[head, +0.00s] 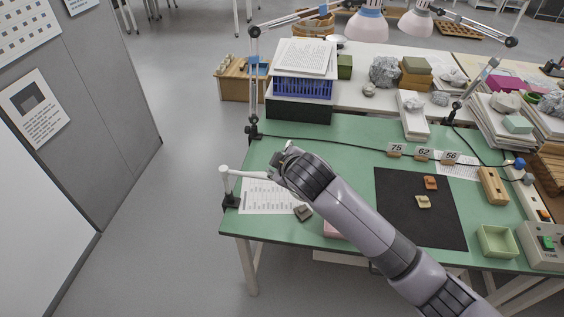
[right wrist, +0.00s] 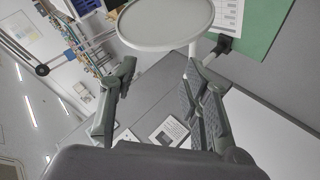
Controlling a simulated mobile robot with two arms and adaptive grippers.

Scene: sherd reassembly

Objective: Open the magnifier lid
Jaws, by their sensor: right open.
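The magnifier shows in the right wrist view as a round, pale grey, opaque disc with a raised rim, which looks like its closed lid (right wrist: 166,20). In the head view its white arm (head: 248,174) runs from a clamp post (head: 229,186) at the table's left edge towards my right gripper (head: 284,158), which hides the disc there. In the right wrist view my right gripper (right wrist: 161,72) is open and empty, its two fingers apart just short of the disc's near edge. I cannot tell whether a finger touches it. My left gripper is in neither view.
The green table (head: 350,140) holds a printed sheet (head: 262,200), a dark sherd (head: 303,212) and a black mat (head: 400,225) with two small sherds. A blue crate (head: 302,88) stands behind; a lamp post (head: 253,95) rises at the back left. Floor left of the table is free.

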